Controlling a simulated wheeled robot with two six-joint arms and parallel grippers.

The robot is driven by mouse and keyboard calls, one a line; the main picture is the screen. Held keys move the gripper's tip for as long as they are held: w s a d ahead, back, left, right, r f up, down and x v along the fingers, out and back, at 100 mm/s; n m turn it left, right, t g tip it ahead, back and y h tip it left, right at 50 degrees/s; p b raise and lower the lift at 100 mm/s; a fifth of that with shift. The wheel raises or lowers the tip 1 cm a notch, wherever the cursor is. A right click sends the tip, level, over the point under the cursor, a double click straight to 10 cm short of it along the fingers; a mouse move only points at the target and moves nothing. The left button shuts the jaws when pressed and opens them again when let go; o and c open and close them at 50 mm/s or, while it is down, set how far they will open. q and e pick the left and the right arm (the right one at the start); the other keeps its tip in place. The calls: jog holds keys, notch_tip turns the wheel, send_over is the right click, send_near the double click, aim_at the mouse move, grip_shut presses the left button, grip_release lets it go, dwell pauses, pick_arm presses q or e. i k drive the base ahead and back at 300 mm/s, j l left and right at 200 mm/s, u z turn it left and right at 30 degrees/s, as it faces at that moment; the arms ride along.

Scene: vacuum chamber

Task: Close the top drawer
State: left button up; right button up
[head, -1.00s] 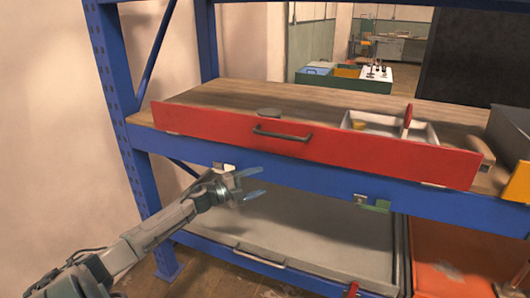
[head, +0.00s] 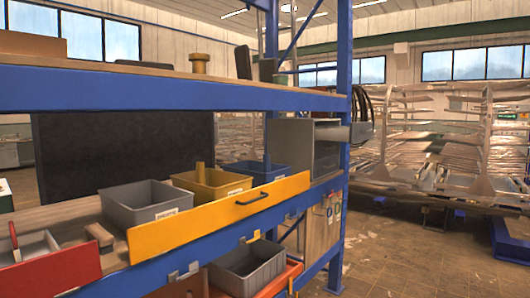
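A yellow front panel (head: 200,222) with a dark handle (head: 252,199) runs along the edge of the shelf's middle level. A red front panel (head: 62,274) shows partly at the lower left, cut off by the frame. I cannot tell which of these belongs to the top drawer, or how far either stands out. Neither of my grippers is in view.
A grey bin (head: 147,203), a yellow bin (head: 212,184) and a blue bin (head: 258,170) stand behind the yellow panel. A blue upright post (head: 343,120) bounds the shelf. A grey bin (head: 247,270) sits below. Floor (head: 400,255) at right looks open.

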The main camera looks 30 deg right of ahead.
aim_at(359, 131)
jog(key=i+l+z, duration=0.15)
jog(key=z, duration=0.35)
jog(key=i+z, duration=0.3)
jog(key=z, duration=0.15)
jog(key=i+z, duration=0.25)
jog(key=z, duration=0.25)
jog(key=i+j+z, duration=0.1)
jog(key=i, duration=0.4)
jog(key=i+j+z, duration=0.1)
jog(key=i+j, duration=0.2)
jog(key=i, duration=0.15)
